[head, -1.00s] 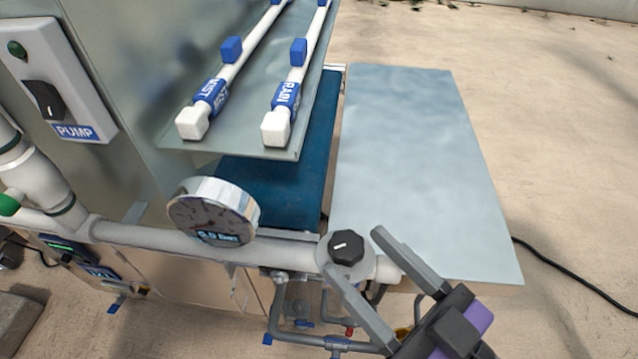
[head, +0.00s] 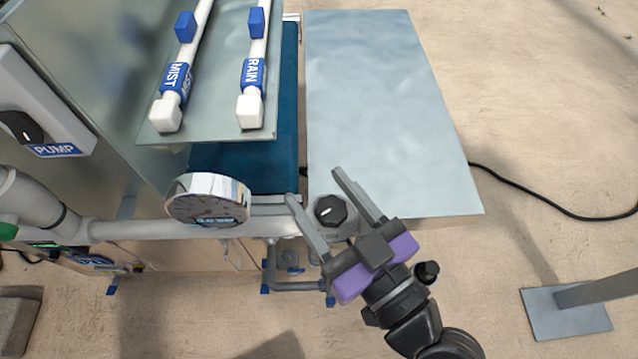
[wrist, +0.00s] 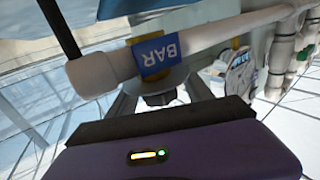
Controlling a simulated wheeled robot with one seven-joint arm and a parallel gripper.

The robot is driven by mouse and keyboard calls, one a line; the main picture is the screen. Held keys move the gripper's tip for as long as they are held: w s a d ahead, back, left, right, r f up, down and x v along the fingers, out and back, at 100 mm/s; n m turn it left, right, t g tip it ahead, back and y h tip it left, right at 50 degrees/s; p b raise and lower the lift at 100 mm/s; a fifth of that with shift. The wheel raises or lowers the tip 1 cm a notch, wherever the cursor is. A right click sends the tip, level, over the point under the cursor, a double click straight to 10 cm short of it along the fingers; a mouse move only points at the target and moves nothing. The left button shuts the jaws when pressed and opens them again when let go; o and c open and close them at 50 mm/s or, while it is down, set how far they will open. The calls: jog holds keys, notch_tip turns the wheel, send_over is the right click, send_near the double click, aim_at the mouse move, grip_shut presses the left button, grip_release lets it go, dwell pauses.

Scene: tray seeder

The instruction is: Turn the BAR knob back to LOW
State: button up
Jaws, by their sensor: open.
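The BAR knob (head: 330,210) is black and faceted with a short white pointer mark, set on a round grey mount at the right end of the white pipe. No LOW marking is readable. My gripper (head: 314,186) is open, with one grey finger to each side of the knob in the head view. I cannot tell whether either finger touches it. In the wrist view the blue BAR label (wrist: 158,55) shows upside down on the pipe, and the dark knob (wrist: 160,98) shows partly between the fingers (wrist: 160,100).
A round pressure gauge (head: 207,200) sits on the pipe to the left. The MIST (head: 172,80) and RAIN (head: 253,80) pipes and the PUMP switch (head: 20,127) are farther up and left. A flat grey table (head: 390,110) lies just behind the knob.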

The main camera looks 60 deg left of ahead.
jog(key=shift+a, duration=0.5)
jog(key=shift+c, duration=0.5)
grip_shut()
jog(key=shift+s+f+n+g+b, duration=0.1)
jog(key=shift+f+n+g+b, duration=0.15)
jog(key=shift+n+g+b, duration=0.6)
jog(key=shift+s+d+r+n+g+h+b, duration=0.15)
jog(key=shift+n+g+h+b, duration=0.2)
jog(key=shift+g+b, duration=0.4)
jog(key=shift+s+r+n+g+h+b, duration=0.15)
jog(key=shift+n+g+h+b, duration=0.2)
jog(key=shift+g+b, duration=0.35)
jog(key=shift+o, duration=0.5)
grip_release()
